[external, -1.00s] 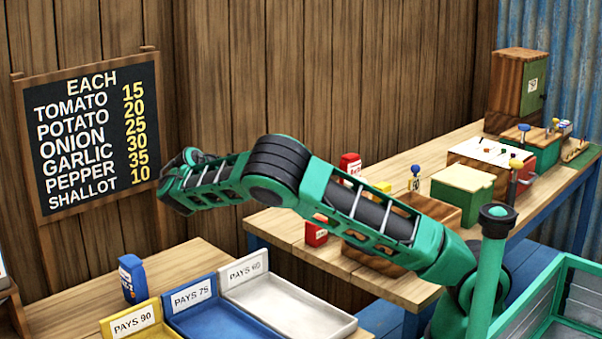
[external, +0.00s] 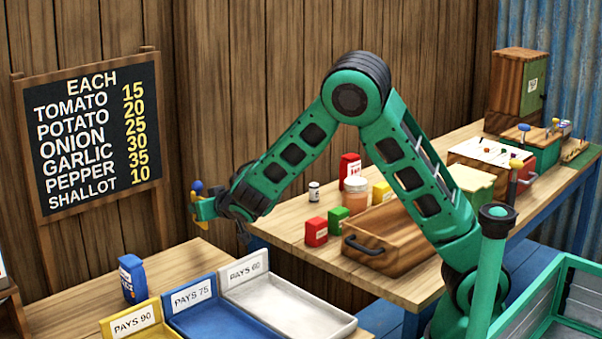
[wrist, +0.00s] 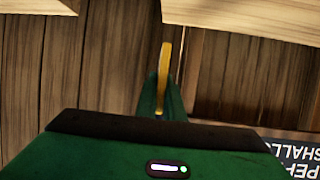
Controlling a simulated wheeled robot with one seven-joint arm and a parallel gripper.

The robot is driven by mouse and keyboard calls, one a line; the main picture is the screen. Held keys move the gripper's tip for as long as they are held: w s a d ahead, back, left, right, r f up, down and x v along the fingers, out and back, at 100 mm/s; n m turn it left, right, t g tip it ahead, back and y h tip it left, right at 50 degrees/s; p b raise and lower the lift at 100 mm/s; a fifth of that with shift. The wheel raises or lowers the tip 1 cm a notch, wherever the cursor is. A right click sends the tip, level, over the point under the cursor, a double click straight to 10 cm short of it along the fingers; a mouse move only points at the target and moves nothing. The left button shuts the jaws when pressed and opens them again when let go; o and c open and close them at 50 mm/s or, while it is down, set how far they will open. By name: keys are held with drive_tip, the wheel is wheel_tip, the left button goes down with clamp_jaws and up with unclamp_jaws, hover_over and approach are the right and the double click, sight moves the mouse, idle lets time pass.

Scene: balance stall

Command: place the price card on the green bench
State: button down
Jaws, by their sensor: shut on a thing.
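My gripper (external: 205,207) is shut on a thin yellow piece with a blue knob on top (external: 197,188), which I take to be the price card, though its face cannot be read. It is held in the air beyond the trays, left of the wooden table. In the wrist view the yellow piece (wrist: 164,75) shows edge-on between the green fingers. No bench in view can clearly be told as green: the right table (external: 278,225) has a wooden top and blue legs, and the legs of the left table (external: 75,305) are hidden.
The left table bears a blue packet (external: 132,278) and yellow, blue (external: 215,318) and white (external: 290,300) trays. Packets, a jar (external: 355,190) and a wooden tray (external: 400,240) stand on the right table.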

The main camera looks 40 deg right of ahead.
drive_tip(key=s+a+n+g+y, duration=0.2)
drive_tip(key=s+a+n+y, duration=0.1)
drive_tip(key=a+n+y, duration=0.1)
drive_tip(key=s+a+n+g+y, duration=0.3)
drive_tip(key=a+n+y, duration=0.2)
drive_tip(key=a, duration=0.1)
drive_tip(key=s+a+f+n+g+y, duration=0.1)
drive_tip(key=s+a+n+g+y, duration=0.1)
drive_tip(key=s+a+n+y, duration=0.2)
drive_tip(key=shift+a+f+n+y, duration=0.1)
drive_tip(key=shift+a+n+y, duration=0.3)
drive_tip(key=shift+a+n, duration=0.3)
drive_tip(key=s+a+r+n+g+y, duration=0.1)
drive_tip(key=s+a+r+n+g, duration=0.1)
drive_tip(key=s+r+n+g, duration=0.3)
drive_tip(key=s+a+r+g, duration=0.1)
drive_tip(key=s+a+r, duration=0.15)
drive_tip(key=s, duration=0.45)
drive_tip(key=w+d+f, duration=0.4)
drive_tip(key=w+d, duration=0.1)
drive_tip(key=w+d+f, duration=0.3)
drive_tip(key=shift+w, duration=0.25)
wheel_tip(320, 180, down, 4)
drive_tip(key=shift+f, duration=0.1)
drive_tip(key=c, duration=1.9)
unclamp_jaws()
drive_tip(key=shift+o, duration=0.2)
drive_tip(key=shift+d, duration=0.1)
